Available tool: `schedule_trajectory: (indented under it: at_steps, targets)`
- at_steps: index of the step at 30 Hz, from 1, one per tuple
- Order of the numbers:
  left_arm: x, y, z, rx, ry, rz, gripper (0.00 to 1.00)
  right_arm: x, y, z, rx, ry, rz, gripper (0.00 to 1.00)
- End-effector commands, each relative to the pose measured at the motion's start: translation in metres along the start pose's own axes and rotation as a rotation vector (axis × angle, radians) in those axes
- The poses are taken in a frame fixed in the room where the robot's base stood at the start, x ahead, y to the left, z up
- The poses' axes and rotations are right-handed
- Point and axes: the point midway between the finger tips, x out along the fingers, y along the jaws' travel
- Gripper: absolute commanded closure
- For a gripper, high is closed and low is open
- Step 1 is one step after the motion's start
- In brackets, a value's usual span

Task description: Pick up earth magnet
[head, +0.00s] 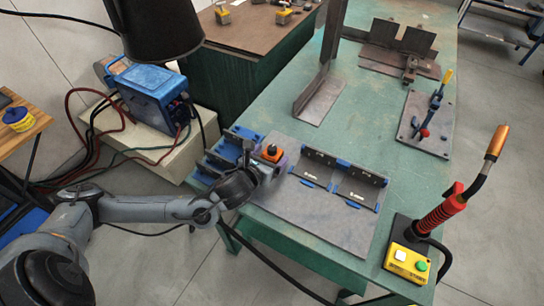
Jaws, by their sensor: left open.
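A small dark block with an orange top (271,152) sits near the left edge of the green table and looks like the earth magnet. My left arm comes in from the lower left, and its gripper (264,174) is just in front of the block, on its near side. The left gripper is open. Its fingers are small and partly hidden, and I cannot tell whether they touch the block. My right gripper is not in view.
A grey plate with a black-and-blue fixture (340,178) lies right of the block. Blue-edged trays (228,150) stand left of it. A torch in a red stand (440,212) and a yellow button box (408,262) are at the right edge.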

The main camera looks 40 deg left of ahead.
Motion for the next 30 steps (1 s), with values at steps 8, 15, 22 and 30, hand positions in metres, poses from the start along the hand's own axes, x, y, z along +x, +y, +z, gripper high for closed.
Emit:
schedule_trajectory:
  at_steps: [8, 15, 22, 30]
  targets:
    - [0.018, 0.000, 0.000, -0.001, 0.001, 0.000, 0.13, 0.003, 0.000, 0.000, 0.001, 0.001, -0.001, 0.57]
    - [0.018, -0.001, 0.000, -0.001, 0.001, 0.000, 0.22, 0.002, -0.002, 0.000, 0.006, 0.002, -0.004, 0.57]
    - [0.018, 0.000, 0.000, -0.001, 0.000, 0.000, 0.57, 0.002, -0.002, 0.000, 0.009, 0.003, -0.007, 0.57]
    - [0.018, 0.000, 0.000, -0.001, 0.000, 0.000, 0.98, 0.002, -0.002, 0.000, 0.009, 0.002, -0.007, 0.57]
